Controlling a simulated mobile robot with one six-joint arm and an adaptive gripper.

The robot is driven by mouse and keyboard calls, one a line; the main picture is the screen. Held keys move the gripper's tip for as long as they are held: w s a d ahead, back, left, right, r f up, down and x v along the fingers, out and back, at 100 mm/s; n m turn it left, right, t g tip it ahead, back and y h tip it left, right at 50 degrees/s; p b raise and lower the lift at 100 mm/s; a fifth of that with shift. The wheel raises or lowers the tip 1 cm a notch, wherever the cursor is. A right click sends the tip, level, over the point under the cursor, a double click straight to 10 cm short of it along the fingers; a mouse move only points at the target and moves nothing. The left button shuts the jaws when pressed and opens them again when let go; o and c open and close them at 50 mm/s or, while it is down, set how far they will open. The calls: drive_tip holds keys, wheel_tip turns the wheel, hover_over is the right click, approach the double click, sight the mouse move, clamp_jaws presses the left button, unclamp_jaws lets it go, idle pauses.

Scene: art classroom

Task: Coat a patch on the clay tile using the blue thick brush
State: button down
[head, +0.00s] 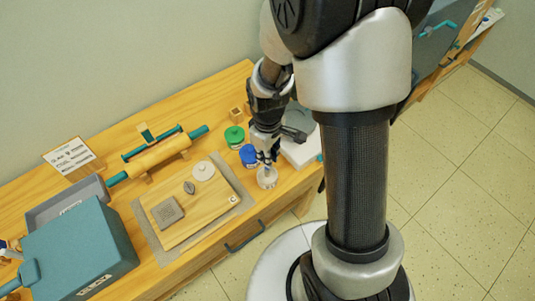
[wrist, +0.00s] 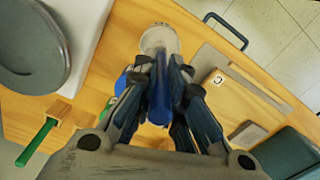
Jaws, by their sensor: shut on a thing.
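My gripper (head: 265,158) is shut on the blue brush (wrist: 160,98), whose blue handle stands between the fingers in the wrist view. A small pale jar (head: 267,178) is right below the fingertips; in the wrist view its round rim (wrist: 158,38) lies beyond the handle. The brush's bristles are hidden, and I cannot tell whether they are inside the jar. The clay tile (head: 168,212), a grey-brown square, lies on the wooden board (head: 216,212), left of my gripper in the head view.
A pale disc (head: 204,170) and a dark leaf-shaped piece (head: 189,187) share the board. A rolling pin (head: 158,157) lies at the back; a teal box (head: 80,250) stands front left.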

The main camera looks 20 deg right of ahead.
drive_tip(key=shift+s+f+b, duration=0.1)
drive_tip(key=shift+f+b, duration=0.3)
drive_tip(key=shift+f, duration=0.2)
idle(1.2)
drive_tip(key=shift+r+p, duration=2.85)
drive_tip(key=shift+r, duration=0.7)
